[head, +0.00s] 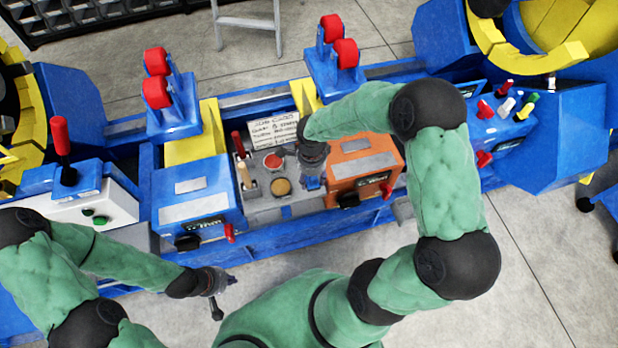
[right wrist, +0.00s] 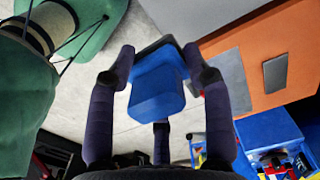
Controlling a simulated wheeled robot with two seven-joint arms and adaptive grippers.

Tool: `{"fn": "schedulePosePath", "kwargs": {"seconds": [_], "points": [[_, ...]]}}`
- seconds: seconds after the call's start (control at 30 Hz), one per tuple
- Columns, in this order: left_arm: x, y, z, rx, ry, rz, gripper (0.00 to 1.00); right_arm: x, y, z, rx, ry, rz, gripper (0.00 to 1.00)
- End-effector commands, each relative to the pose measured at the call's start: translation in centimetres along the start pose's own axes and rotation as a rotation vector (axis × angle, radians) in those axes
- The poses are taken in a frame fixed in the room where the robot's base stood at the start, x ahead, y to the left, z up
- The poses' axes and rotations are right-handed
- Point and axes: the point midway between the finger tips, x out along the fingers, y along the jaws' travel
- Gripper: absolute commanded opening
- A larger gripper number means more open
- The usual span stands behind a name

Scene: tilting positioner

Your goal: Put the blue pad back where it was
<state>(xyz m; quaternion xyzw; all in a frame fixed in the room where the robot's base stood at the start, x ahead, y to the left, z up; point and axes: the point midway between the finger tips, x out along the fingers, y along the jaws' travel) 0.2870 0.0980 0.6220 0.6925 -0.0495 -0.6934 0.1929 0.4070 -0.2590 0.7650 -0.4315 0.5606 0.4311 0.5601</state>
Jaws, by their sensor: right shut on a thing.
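The blue pad (right wrist: 158,92) is a small block with rounded edges, held between the fingers of my right gripper (right wrist: 160,78) in the right wrist view. In the head view my right gripper (head: 313,175) points down over the right part of the grey panel (head: 300,207), beside the orange box. A bit of the blue pad (head: 313,184) shows below its fingers; whether it touches the panel I cannot tell. My left gripper (head: 225,296) is empty, its fingers spread, in front of the blue machine frame.
The grey panel carries a red button (head: 272,160), a yellow button (head: 281,187) and upright levers (head: 243,172). A written card (head: 274,129) stands behind. A blue box (head: 195,195) is left and an orange box (head: 362,163) right. Red rollers (head: 157,78) stand further back.

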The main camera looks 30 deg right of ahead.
Motion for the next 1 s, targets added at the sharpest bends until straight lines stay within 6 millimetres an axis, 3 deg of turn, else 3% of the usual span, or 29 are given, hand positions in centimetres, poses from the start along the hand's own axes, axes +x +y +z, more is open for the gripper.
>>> {"fn": "schedulePosePath", "kwargs": {"seconds": [0.2, 0.33, 0.57, 0.83, 1.0], "points": [[1.7, -0.6, -0.1, 0.0, 0.0, 0.0, 0.0, 3.8, -3.2, -0.5, 0.001, 0.0, 0.002, 0.2], [2.2, -0.8, -0.1, 0.0, 0.0, 0.0, 0.0, 5.1, -4.6, -0.6, 0.0, 0.0, 0.0, 0.2], [2.5, -0.9, -0.1, 0.0, 0.0, 0.0, 0.0, 6.0, -5.5, -0.8, 0.0, 0.0, -0.001, 0.2], [4.3, -1.6, -0.2, 0.0, 0.0, 0.0, 0.0, 9.4, -5.7, -0.8, 0.0, -0.001, 0.0, 0.2], [4.2, -1.5, -0.2, 0.0, 0.0, 0.0, 0.0, 9.3, -5.7, -0.8, 0.0, -0.001, -0.002, 0.2]]}}
